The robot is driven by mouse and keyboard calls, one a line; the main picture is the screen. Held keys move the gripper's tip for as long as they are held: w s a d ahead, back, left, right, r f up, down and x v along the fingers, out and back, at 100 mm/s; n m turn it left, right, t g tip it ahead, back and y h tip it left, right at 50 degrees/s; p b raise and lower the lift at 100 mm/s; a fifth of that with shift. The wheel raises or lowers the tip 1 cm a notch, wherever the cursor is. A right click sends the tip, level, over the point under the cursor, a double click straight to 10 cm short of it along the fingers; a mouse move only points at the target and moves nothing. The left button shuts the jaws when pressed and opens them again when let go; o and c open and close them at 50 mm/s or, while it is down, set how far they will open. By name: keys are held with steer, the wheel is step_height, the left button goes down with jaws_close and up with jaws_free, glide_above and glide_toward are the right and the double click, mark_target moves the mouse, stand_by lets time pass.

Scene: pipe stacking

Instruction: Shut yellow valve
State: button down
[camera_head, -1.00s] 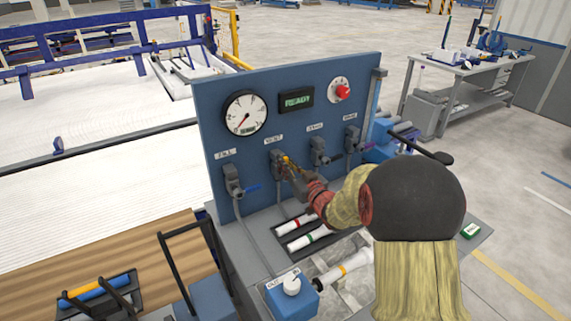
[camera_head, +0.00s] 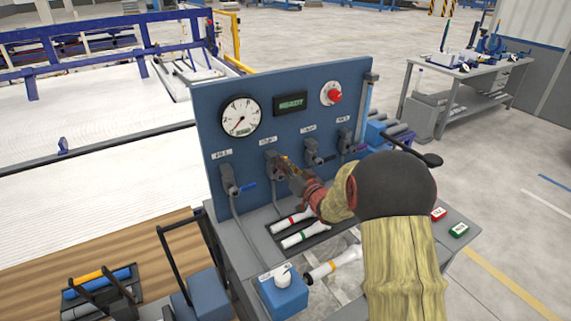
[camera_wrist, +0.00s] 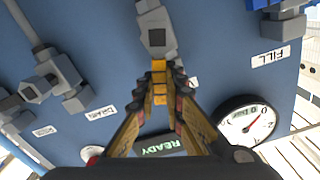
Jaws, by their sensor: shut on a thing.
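The yellow valve (camera_head: 273,163) is the second from the left on the upright blue panel. In the wrist view its grey body (camera_wrist: 156,30) is at the top, and its yellow handle (camera_wrist: 159,84) points down the picture between my fingertips. My gripper (camera_wrist: 160,94) is shut on this handle. In the head view my gripper (camera_head: 288,168) is at the same valve, and the fingers and arm partly hide the handle. The handle's exact angle is hard to tell in the head view.
The FILL valve with a blue handle (camera_head: 247,188) is just left; two more valves are to the right. Above are a round gauge (camera_head: 240,117), a display (camera_head: 291,103) and a red knob (camera_head: 331,94). White pipes (camera_head: 306,235) and a blue switch box (camera_head: 284,293) are below.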

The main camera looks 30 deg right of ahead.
steer(key=d+f+m+p, duration=0.3)
steer(key=f+m+p, duration=0.2)
steer(key=m, duration=0.9)
steer(key=shift+d+f+m+p, duration=0.3)
steer(key=shift+d+p, duration=0.1)
steer(key=shift+p, duration=0.95)
steer(key=c, duration=2)
jaws_free()
steer(key=shift+c, duration=0.2)
steer(key=shift+o, duration=0.6)
steer(key=shift+o, duration=0.4)
steer(key=s, duration=1.2)
steer(key=shift+d, duration=0.25)
steer(key=shift+w, duration=0.1)
